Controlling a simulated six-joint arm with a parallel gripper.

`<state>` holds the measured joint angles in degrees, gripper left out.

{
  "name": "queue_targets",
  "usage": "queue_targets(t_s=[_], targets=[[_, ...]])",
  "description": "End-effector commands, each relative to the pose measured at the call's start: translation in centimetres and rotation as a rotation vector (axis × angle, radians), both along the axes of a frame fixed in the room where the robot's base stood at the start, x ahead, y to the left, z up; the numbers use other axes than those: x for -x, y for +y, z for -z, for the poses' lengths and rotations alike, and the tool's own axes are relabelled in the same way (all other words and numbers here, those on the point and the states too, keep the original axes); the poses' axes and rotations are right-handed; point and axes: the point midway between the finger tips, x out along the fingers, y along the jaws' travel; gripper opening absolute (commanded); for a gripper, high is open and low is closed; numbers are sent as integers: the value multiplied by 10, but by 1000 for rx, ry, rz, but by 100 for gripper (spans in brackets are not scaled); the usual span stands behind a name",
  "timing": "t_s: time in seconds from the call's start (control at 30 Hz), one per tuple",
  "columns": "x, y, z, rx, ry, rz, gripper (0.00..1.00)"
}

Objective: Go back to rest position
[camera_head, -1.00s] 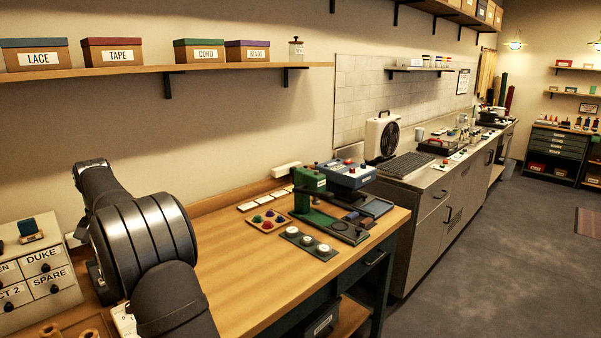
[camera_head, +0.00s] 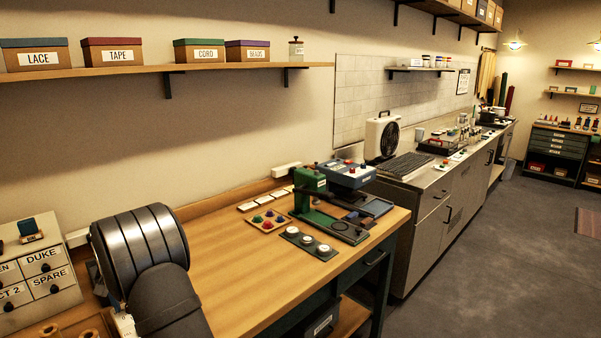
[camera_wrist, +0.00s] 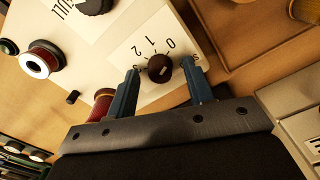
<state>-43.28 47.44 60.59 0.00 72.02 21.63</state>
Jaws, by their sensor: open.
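In the wrist view my gripper (camera_wrist: 160,66) is open, with its two blue-grey fingers spread. A dark red-brown knob (camera_wrist: 159,72) shows between the fingertips, on a pale panel (camera_wrist: 128,48) marked with numbers. I cannot tell how far the fingertips are from the knob. No object is visibly held. In the head view my arm is at the lower left and my gripper is hidden.
A drawer cabinet (camera_head: 38,270) with labelled drawers stands left of my arm. A green press (camera_head: 310,200), a tray of coloured pieces (camera_head: 268,231) and a dark strip with white discs (camera_head: 293,238) sit at the bench's right. The bench top (camera_head: 235,270) between is clear.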

Motion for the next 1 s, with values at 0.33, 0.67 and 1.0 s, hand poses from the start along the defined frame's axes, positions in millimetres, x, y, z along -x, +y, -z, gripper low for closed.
queue_targets(t_s=[0.33,0.67,1.0], targets=[[0,0,2,-1,-1,-267,48],[0,0,2,-1,-1,-531,48],[0,0,1,-1,0,-802,48]])
